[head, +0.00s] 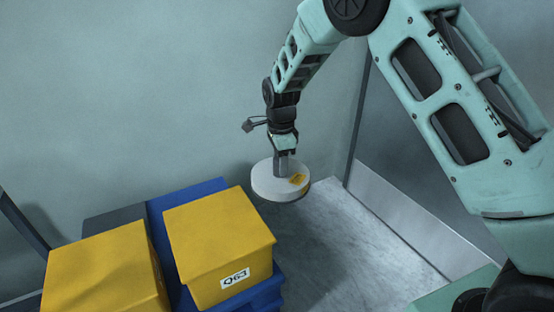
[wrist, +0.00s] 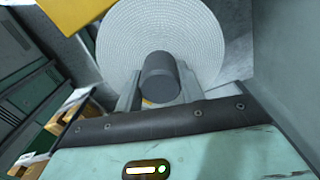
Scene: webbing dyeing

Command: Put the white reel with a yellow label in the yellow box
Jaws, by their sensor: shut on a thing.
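The white reel (head: 268,191) with a yellow label (head: 298,179) hangs flat from my gripper (head: 284,158) in the head view, in the air to the right of the nearer yellow box. In the wrist view my gripper (wrist: 158,92) is shut on the dark round core of the white reel (wrist: 112,45).
A grey wall (head: 150,90) closes the back, and a dark upright post (head: 357,120) stands right of the reel. The grey floor (head: 355,265) is clear.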

